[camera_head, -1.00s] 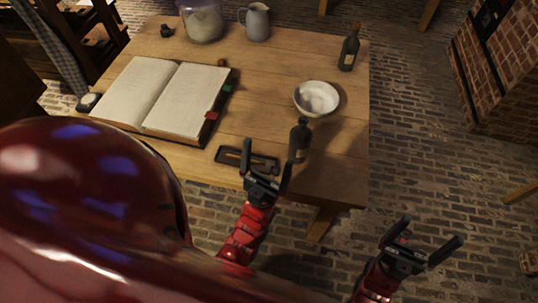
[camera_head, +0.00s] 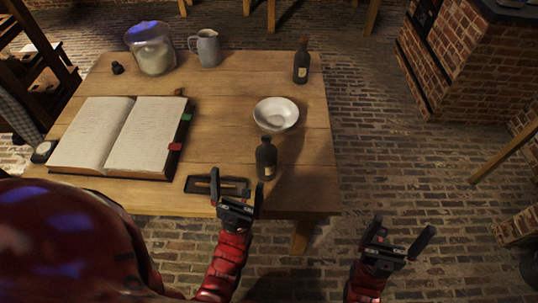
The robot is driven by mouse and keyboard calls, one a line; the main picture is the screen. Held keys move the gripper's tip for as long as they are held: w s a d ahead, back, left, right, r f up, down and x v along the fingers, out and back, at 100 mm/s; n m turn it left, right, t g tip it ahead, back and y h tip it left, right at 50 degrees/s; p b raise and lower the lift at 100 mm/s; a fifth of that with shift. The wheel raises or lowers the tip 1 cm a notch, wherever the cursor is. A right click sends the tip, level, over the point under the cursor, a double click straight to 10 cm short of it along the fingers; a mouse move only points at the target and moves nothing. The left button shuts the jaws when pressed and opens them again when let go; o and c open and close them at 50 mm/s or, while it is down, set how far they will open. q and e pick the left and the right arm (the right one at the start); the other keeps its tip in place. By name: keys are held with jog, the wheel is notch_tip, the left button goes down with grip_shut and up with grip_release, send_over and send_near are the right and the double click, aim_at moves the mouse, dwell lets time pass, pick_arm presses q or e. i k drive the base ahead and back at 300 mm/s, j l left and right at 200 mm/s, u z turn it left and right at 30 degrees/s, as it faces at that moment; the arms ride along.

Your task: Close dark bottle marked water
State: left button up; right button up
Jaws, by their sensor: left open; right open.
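Two dark bottles stand upright on the wooden table (camera_head: 230,88). The nearer dark bottle (camera_head: 266,160) is near the front edge, with a pale label low on its side. The farther dark bottle (camera_head: 301,64) is at the back right, also with a pale label. The label writing is too small to read. My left gripper (camera_head: 237,193) is open and empty at the table's front edge, just left of and nearer than the near bottle. My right gripper (camera_head: 402,238) is open and empty over the floor, right of the table. I cannot make out a loose stopper.
A small dark tray (camera_head: 202,184) lies left of the near bottle. A white bowl (camera_head: 276,114) stands behind it. An open book (camera_head: 150,130) fills the table's left. A glass jar (camera_head: 151,48), a grey jug (camera_head: 208,48) and a small dark pot (camera_head: 117,68) stand at the back.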

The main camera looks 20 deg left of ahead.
aim_at(266, 152)
jog(key=u, duration=1.25)
jog(key=z, duration=0.4)
jog(key=j+z, duration=0.45)
jog(key=j, duration=0.15)
jog(key=j+z, duration=0.45)
jog(key=j, duration=0.85)
jog(key=k+j+z, duration=0.1)
jog(key=j, duration=0.5)
jog(key=k+j, duration=0.15)
jog(key=j, duration=0.5)
jog(key=z, duration=0.05)
